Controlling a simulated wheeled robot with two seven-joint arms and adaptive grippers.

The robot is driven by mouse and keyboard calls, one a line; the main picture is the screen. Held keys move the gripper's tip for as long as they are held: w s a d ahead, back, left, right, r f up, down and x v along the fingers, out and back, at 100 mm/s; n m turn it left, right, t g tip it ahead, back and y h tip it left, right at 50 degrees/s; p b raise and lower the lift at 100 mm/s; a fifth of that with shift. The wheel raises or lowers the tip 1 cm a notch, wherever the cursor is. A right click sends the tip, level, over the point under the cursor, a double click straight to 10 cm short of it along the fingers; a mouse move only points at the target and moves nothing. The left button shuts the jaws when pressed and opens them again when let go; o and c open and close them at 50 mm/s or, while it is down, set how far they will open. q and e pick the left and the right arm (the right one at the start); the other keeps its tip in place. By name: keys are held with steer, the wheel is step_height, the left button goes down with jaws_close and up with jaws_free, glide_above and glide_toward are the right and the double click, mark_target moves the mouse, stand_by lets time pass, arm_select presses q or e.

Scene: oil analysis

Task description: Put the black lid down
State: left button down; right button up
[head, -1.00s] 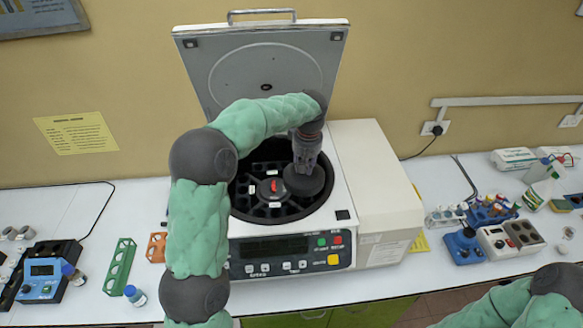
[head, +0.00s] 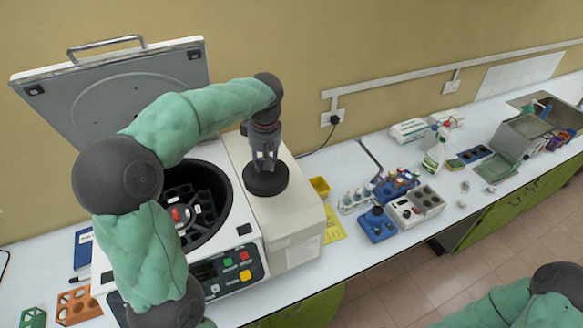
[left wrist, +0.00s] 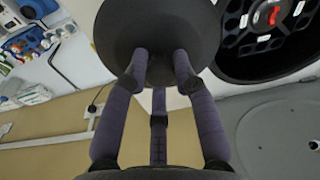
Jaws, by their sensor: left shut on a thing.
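The black lid (head: 266,181) is a round dark disc. My left gripper (head: 264,160) is shut on its top and holds it over the cream top of the centrifuge's right-hand side (head: 284,212). I cannot tell whether the lid touches that surface. In the left wrist view the lid (left wrist: 157,30) fills the top middle, between the fingers of my left gripper (left wrist: 160,62). The centrifuge bowl (head: 220,190) is open, with a red knob (head: 176,214) on its rotor. My right gripper is not in view; only part of my right arm shows.
The centrifuge's hinged cover (head: 110,85) stands open behind the bowl. A yellow container (head: 319,187), blue tube rack (head: 393,187) and grey-white device (head: 415,207) stand to the right. An orange rack (head: 77,306) lies at the lower left. Bare table shows right of the centrifuge.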

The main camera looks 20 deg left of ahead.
arm_select(q)
steer(key=w+a+f+p, duration=0.1)
steer(key=w+f+p, duration=0.1)
steer(key=w+f, duration=0.2)
steer(key=w+a+f+p, duration=0.2)
steer(key=w+f, duration=0.2)
steer(key=w+a+f+p, duration=0.2)
steer(key=w+f, duration=0.1)
steer(key=w, duration=0.1)
steer(key=shift+a+f, duration=0.1)
steer(key=shift+f, duration=0.3)
steer(key=shift+w+f+p, duration=0.15)
steer(key=shift+f+p, duration=0.15)
steer(key=shift+f, duration=0.15)
steer(key=shift+f, duration=0.15)
steer(key=c, duration=1)
jaws_free()
